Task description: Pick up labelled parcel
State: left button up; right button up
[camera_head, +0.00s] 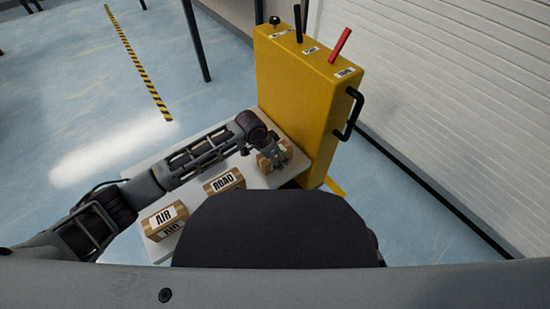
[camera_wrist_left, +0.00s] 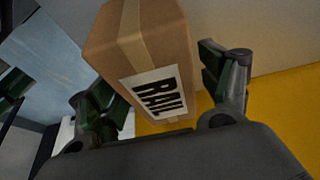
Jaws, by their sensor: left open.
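Three brown parcels stand on a white table (camera_head: 195,172) in the head view. The near one (camera_head: 165,218) is labelled AIR and the middle one (camera_head: 224,182) ROAD. The far parcel (camera_head: 264,163) is partly hidden by my left gripper (camera_head: 280,155). In the left wrist view this parcel (camera_wrist_left: 130,45) shows a white label reading RAIL. The open fingers of my left gripper (camera_wrist_left: 165,95) are on either side of it, with a gap visible at the left finger. Whether the right finger touches it I cannot tell. My right gripper is not in view.
A tall yellow cabinet (camera_head: 300,90) with levers and a black side handle stands right beside the far parcel. A white slatted wall (camera_head: 450,110) is to the right. Open blue floor (camera_head: 70,110) with a striped line lies to the left.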

pick_arm(q)
jog(key=c, duration=1.3)
jog(key=shift+r, duration=0.2)
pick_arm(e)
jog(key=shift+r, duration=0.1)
pick_arm(q)
jog(key=shift+r+p, duration=0.3)
jog(key=shift+r, duration=0.15)
notch_tip(320, 180, up, 7)
jog(key=p, duration=0.3)
jog(key=shift+r+p, duration=0.4)
jog(key=shift+r, duration=0.5)
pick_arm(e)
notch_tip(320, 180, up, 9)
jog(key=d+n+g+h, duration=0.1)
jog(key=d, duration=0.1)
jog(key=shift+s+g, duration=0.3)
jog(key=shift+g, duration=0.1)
